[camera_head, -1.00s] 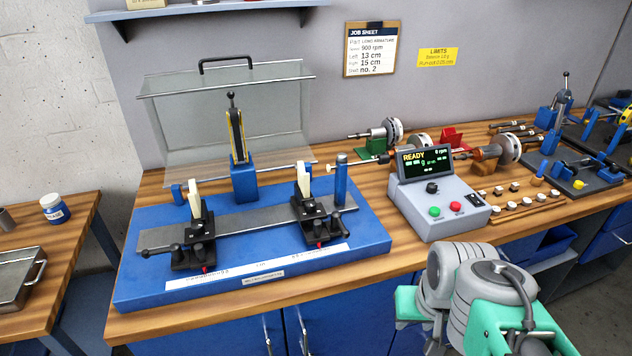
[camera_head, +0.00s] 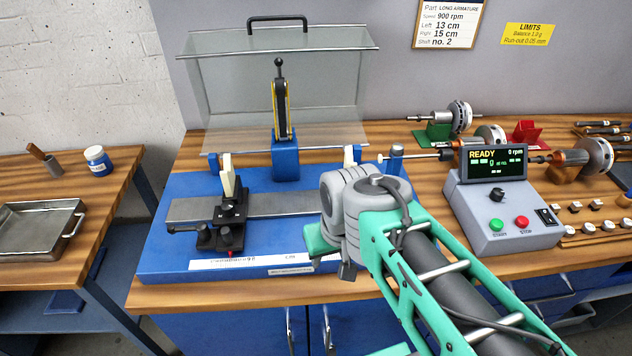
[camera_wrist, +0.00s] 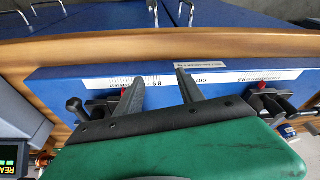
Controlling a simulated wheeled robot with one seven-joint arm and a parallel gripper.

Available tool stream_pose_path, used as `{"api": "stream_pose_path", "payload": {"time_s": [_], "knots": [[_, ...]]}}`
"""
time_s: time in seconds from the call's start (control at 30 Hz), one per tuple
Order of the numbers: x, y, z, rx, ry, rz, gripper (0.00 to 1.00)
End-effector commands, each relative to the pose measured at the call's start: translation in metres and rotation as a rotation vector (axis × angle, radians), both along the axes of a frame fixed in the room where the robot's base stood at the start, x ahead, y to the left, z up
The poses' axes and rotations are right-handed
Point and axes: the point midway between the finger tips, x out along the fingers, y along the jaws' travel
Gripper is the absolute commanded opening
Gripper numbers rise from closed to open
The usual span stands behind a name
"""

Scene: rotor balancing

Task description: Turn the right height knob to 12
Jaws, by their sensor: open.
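The blue balancing base (camera_head: 165,250) stands on the bench with a grey rail (camera_head: 190,209). The left black support (camera_head: 230,225) with its cream upright (camera_head: 228,175) shows clearly. Of the right support, only the cream upright's top (camera_head: 352,155) shows in the head view; my arm hides the rest, including any height knob. In the wrist view, parts of the right support, with a black ball-ended lever (camera_wrist: 74,104), show left of my fingers. My gripper (camera_wrist: 160,76) is open and empty above the base's front scale strip (camera_wrist: 95,86). The height reading cannot be made out.
The control box (camera_head: 500,215) reads READY and 0 rpm, right of my arm. A clear guard (camera_head: 215,85) is raised behind the base. The job sheet (camera_head: 450,20) says left 13 cm, right 15 cm. Rotors (camera_head: 597,157) and small weights stand at right.

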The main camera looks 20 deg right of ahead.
Motion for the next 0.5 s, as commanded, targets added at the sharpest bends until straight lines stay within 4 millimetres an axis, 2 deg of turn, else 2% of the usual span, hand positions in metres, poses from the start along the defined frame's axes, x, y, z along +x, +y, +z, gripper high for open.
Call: {"api": "stream_pose_path", "payload": {"time_s": [0.1, 0.3, 0.4, 0.5], "knots": [[0.022, -0.015, 0.039, -0.006, 0.042, -0.028, 0.49], [0.072, -0.052, 0.1, -0.009, 0.17, -0.038, 0.49], [0.091, -0.071, 0.115, -0.002, 0.227, -0.043, 0.49], [0.102, -0.084, 0.122, 0.003, 0.258, -0.044, 0.49]]}}
